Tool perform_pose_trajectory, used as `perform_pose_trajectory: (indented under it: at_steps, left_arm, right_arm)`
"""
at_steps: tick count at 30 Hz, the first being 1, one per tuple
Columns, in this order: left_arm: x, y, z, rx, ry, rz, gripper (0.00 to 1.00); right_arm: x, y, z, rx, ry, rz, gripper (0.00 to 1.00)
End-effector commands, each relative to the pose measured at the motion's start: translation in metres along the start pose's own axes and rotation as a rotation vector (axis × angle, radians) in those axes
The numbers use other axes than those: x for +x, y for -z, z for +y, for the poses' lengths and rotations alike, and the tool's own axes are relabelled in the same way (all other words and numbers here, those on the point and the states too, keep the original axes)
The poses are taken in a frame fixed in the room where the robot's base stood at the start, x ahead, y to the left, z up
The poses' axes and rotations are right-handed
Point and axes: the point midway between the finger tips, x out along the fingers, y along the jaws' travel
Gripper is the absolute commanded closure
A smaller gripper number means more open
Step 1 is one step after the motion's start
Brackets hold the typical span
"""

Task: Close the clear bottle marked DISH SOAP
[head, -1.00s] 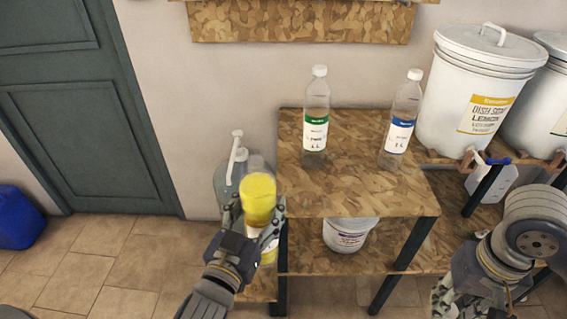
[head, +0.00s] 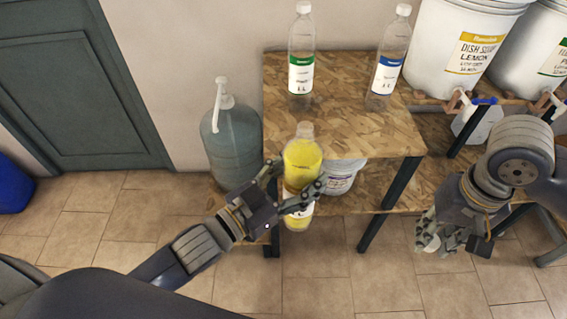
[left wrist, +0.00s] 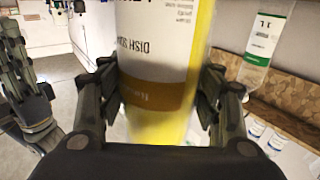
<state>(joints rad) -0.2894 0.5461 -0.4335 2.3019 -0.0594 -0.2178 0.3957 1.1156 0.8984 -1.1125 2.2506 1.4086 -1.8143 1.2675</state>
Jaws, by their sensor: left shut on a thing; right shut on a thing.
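The clear bottle (head: 303,158) is filled with yellow liquid, and its label reads DISH SOAP in the left wrist view (left wrist: 160,50). My left gripper (head: 296,187) is shut around its body and holds it roughly upright in front of the bench. Its neck at the top looks bare, with no cap on it. My right gripper (head: 436,240) is to the right, apart from the bottle, shut on a small white thing that looks like a cap (head: 431,243). The fingers partly hide that thing.
Two clear capped bottles, green-labelled (head: 301,60) and blue-labelled (head: 386,70), stand on the wooden bench (head: 340,125). A blue-grey pump jug (head: 232,140) stands left of it. A white tub (head: 343,177) sits on the lower shelf. White drums (head: 463,50) stand right. The front floor is clear.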

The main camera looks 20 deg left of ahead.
Motion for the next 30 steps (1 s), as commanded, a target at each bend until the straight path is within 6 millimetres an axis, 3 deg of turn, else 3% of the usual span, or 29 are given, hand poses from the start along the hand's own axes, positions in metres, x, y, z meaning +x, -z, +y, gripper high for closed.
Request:
perform_pose_trajectory:
  at_steps: [9, 23, 26, 30]
  left_arm:
    - [0.009, 0.002, 0.019, 0.002, -0.103, 0.011, 1.0]
    - [0.01, -0.003, 0.02, -0.001, -0.109, 0.001, 1.0]
    - [0.01, -0.001, 0.02, -0.001, -0.109, 0.005, 1.0]
    - [0.01, 0.0, 0.02, 0.0, -0.109, 0.007, 1.0]
  right_arm:
    - [0.0, 0.0, 0.0, 0.0, 0.0, 0.0, 0.8]
    - [-0.001, 0.001, -0.001, -0.002, 0.0, 0.001, 0.8]
    - [-0.006, 0.007, -0.008, -0.013, 0.0, 0.003, 0.8]
    - [-0.025, 0.026, -0.033, -0.053, -0.001, 0.007, 0.8]
